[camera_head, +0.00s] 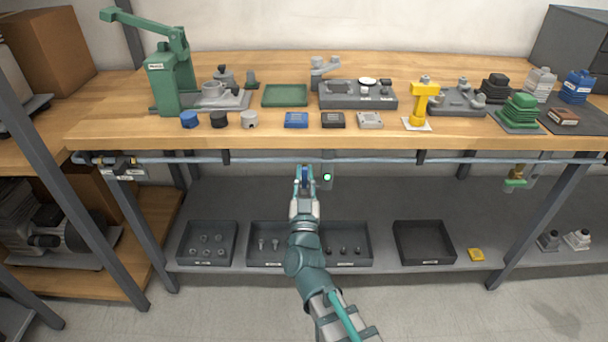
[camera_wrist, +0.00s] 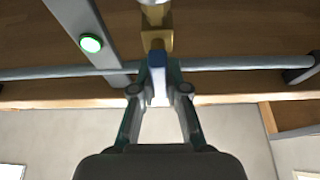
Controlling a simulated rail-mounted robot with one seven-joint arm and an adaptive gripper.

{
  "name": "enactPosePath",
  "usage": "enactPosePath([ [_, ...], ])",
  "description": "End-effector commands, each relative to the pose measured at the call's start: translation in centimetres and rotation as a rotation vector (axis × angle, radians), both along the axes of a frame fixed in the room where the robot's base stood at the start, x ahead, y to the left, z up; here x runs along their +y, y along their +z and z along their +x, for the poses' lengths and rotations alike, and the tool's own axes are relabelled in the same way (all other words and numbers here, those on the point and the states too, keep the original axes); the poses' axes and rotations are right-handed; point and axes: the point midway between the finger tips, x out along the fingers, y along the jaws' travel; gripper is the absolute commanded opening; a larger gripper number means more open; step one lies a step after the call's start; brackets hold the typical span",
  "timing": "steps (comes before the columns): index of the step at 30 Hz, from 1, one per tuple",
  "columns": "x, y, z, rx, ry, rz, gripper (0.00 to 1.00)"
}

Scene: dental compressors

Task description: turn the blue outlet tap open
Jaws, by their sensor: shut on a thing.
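The blue outlet tap (camera_wrist: 160,90) shows in the wrist view as a narrow blue handle between my fingertips. Its brass body (camera_wrist: 157,38) shows just above it, in line with the handle. My gripper (camera_head: 305,176) is shut on the blue handle, just below the pipe under the bench's front edge. In the head view my fingers cover most of the tap and only a little blue shows. How far the handle is turned is hard to tell.
A grey post with a lit green lamp (camera_head: 327,177) stands close right of my gripper. The pipe (camera_head: 390,159) runs along the bench front (camera_head: 250,143). A second brass tap with a green handle (camera_head: 514,183) hangs at the right. Dark trays (camera_head: 424,259) stand on the lower shelf.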

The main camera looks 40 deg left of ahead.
Motion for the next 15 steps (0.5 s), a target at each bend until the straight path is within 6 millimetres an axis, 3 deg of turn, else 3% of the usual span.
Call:
enactPosePath([
  [3, -0.02, -0.02, 0.02, 0.001, 0.000, 0.001, 0.00],
  [4, -0.02, -0.02, 0.02, 0.001, -0.001, 0.001, 0.18],
  [8, -0.03, -0.03, 0.03, 0.001, -0.001, 0.001, 0.40],
  [15, -0.03, -0.02, 0.02, 0.000, 0.000, 0.000, 0.40],
])
